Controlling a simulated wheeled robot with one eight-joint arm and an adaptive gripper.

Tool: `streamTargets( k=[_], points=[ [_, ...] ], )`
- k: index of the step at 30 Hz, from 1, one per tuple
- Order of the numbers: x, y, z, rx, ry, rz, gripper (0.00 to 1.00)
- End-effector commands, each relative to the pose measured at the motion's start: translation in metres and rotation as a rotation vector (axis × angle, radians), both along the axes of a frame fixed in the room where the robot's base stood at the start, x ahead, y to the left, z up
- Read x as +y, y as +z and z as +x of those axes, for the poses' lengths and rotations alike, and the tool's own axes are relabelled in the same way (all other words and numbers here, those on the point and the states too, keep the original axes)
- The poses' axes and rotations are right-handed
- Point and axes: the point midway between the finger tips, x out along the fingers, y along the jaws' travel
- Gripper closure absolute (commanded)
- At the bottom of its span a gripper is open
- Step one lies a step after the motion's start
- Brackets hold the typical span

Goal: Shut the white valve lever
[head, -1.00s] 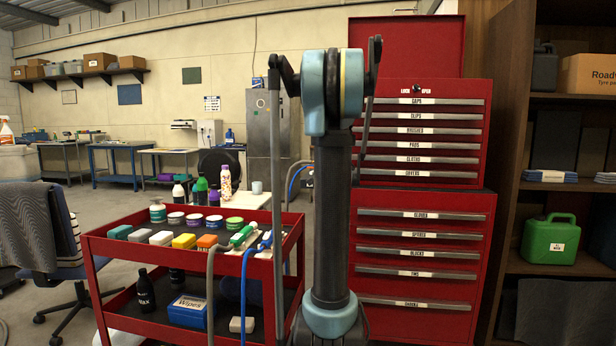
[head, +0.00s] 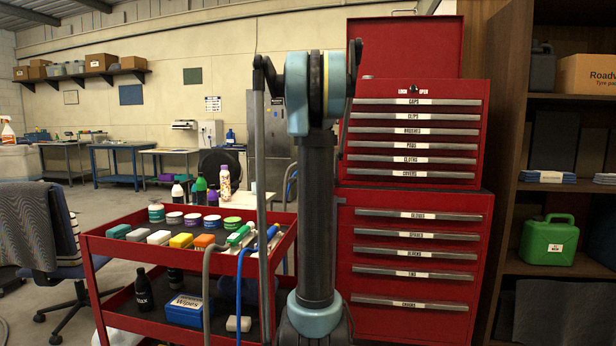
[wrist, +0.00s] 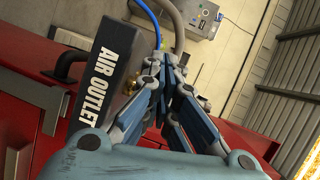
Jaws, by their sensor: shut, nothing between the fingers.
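I cannot make out the white valve lever in either view. In the wrist view a dark box lettered AIR OUTLET (wrist: 103,72) stands left of my gripper (wrist: 172,62), with a small brass fitting (wrist: 131,84) at its right side, partly hidden by my fingers. My gripper is shut and empty, its fingertips together close to the box's right side. I cannot tell whether they touch anything. In the head view my own arm stands in front and my gripper does not show.
A red cart (head: 200,266) with bottles, tubs and coloured blocks stands left of my arm. A red drawer chest (head: 412,235) stands behind and right. A blue hose (wrist: 150,22) and a grey hose (wrist: 178,25) run above my fingers. A dark shelf (head: 545,190) is at the right.

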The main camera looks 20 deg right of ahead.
Motion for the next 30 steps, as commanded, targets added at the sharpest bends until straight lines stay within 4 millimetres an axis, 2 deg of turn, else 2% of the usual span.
streamTargets(
  k=[14, 23, 30],
  points=[
    [0.013, 0.000, 0.024, 0.000, 0.001, 0.000, 1.00],
    [0.013, 0.000, 0.021, 0.000, 0.000, 0.000, 1.00],
    [0.021, 0.005, 0.002, 0.002, 0.000, 0.000, 1.00]
  ],
)
